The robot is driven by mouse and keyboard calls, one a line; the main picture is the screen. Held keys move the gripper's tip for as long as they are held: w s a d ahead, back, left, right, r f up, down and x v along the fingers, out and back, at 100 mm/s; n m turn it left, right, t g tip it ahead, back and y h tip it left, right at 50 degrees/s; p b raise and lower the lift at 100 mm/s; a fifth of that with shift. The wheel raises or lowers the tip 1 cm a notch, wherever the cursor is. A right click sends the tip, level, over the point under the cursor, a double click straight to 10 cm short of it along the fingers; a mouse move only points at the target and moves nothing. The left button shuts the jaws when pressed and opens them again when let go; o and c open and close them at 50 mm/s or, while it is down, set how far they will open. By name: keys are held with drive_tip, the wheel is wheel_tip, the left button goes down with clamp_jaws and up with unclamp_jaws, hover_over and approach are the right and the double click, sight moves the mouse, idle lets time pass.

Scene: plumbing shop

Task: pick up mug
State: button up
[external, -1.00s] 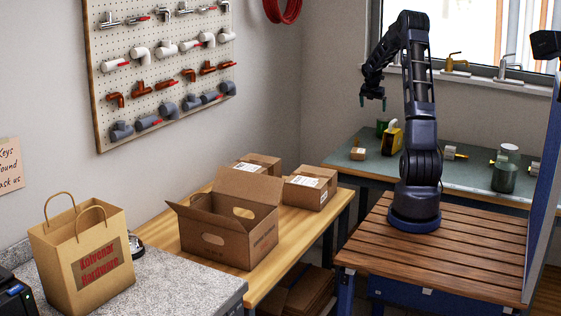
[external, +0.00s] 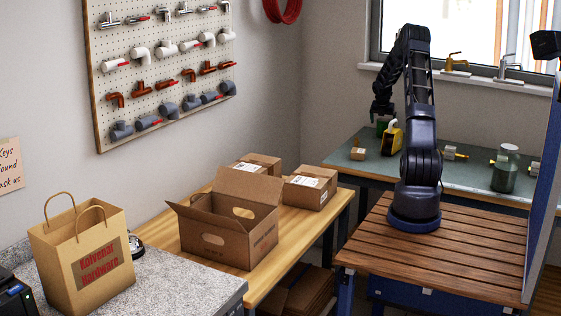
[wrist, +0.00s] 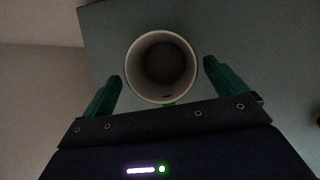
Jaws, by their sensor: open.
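The mug (wrist: 131,68) shows in the wrist view from above, with a pale round rim, a dark empty-looking inside and a bit of green at its lower edge. It stands upright on the green-topped bench (external: 350,172). In the external view the mug (external: 382,129) is a small dark green shape at the back of the bench, partly hidden by my gripper. My gripper (wrist: 162,72) is open, with a green finger on each side of the mug and gaps between. In the external view my gripper (external: 382,114) points down just over the mug.
A yellow and black tape measure (external: 391,138) stands close to the right of the mug. A dark green jar (external: 505,168) and brass fittings (external: 452,153) are farther right. The wall and window are behind.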

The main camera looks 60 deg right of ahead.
sight(384, 127)
drive_tip(key=x, duration=0.4)
drive_tip(key=shift+s+f, duration=0.15)
drive_tip(key=shift+f, duration=0.1)
drive_tip(key=shift+c, duration=0.3)
